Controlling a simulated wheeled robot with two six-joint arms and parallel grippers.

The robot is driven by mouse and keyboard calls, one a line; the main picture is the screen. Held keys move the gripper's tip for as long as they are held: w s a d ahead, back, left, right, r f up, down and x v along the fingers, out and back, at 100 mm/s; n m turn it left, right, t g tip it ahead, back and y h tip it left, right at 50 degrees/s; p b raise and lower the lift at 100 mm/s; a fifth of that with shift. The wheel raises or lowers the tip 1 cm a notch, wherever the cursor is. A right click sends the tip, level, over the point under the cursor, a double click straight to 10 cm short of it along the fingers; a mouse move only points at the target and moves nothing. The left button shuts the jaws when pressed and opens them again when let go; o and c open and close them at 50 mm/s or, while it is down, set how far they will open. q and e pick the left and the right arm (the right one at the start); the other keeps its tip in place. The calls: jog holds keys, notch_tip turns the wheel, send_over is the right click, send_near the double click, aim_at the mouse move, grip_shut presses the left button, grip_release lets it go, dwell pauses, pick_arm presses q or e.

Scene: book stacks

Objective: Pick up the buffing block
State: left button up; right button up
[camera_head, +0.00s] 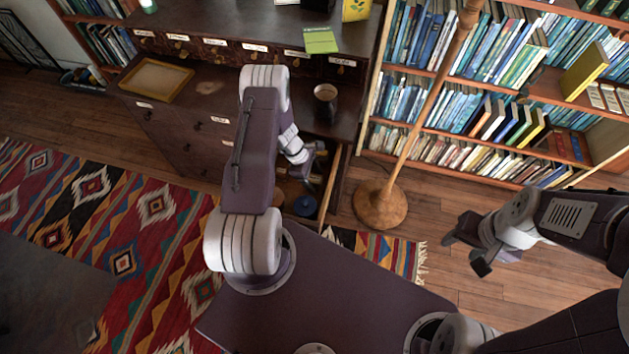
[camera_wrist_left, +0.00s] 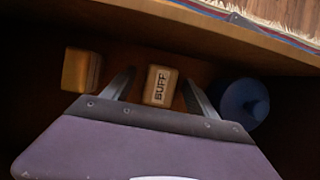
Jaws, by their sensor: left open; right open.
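The buffing block (camera_wrist_left: 160,86) is a small tan block marked "BUFF", lying inside an open drawer in the left wrist view. My left gripper (camera_wrist_left: 158,88) is open, with one finger on each side of the block; I cannot tell whether they touch it. In the head view my left gripper (camera_head: 310,165) reaches down into the open drawer, and the block is not clearly seen there. My right gripper (camera_head: 468,247) is open and empty above the wooden floor at the right.
In the drawer, another wooden block (camera_wrist_left: 81,70) lies left of the buffing block and a dark blue round object (camera_wrist_left: 243,103) lies right. The drawer's wall (camera_wrist_left: 200,32) runs close by. A cup (camera_head: 326,98) and wooden tray (camera_head: 156,79) stand on the cabinet. A lamp base (camera_head: 380,204) stands nearby.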

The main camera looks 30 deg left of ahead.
aim_at(314, 178)
pick_arm(q)
grip_shut()
notch_tip(314, 178, up, 10)
jog(key=shift+r+p, duration=0.1)
jog(key=shift+p, duration=0.8)
